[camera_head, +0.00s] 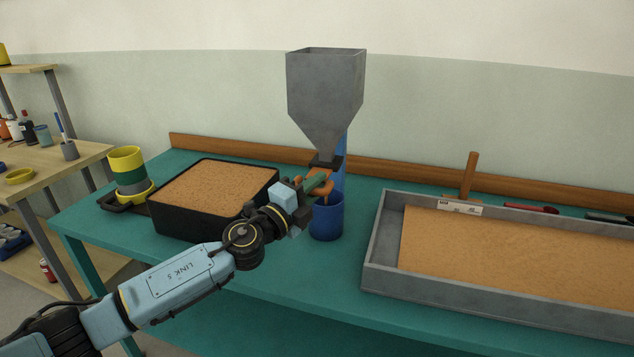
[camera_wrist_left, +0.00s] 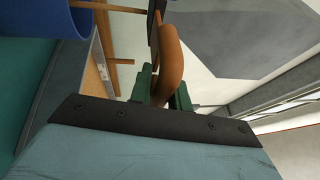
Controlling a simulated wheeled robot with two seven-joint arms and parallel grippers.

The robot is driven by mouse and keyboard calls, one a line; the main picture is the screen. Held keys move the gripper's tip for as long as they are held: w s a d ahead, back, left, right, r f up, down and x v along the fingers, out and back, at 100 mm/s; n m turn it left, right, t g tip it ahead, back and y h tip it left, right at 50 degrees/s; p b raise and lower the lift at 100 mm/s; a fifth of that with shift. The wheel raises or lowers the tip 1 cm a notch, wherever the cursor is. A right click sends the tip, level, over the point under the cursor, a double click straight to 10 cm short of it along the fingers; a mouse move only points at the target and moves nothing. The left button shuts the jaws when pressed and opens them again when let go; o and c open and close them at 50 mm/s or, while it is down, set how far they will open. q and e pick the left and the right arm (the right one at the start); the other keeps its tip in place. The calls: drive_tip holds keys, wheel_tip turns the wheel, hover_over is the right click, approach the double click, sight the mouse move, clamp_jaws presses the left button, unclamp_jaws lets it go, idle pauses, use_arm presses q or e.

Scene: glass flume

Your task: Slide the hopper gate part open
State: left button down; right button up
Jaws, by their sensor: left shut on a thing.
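The grey hopper (camera_head: 326,90) stands over the table, its narrow spout pointing down. A dark gate (camera_head: 327,161) sits at the spout's mouth. The gate's orange handle (camera_head: 316,174) is partly hidden by my gripper in the head view. My left gripper (camera_head: 318,183) is shut on this handle. In the left wrist view the handle (camera_wrist_left: 167,62) is a curved orange bar between the green fingers (camera_wrist_left: 163,90). How far the gate stands open cannot be told. My right gripper is not in view.
A blue cup (camera_head: 327,221) stands below the spout, close to my gripper. A blue post (camera_head: 340,172) rises behind. A black tub of sand (camera_head: 163,221) is at left, beside a yellow-green sieve stack (camera_head: 129,170). A grey sand-filled flume tray (camera_head: 375,262) lies at right.

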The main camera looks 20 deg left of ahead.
use_arm(q)
drive_tip(key=shift+r, duration=0.15)
drive_tip(key=c, duration=1.4)
unclamp_jaws()
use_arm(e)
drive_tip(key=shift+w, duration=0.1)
use_arm(q)
drive_tip(key=shift+o, duration=0.2)
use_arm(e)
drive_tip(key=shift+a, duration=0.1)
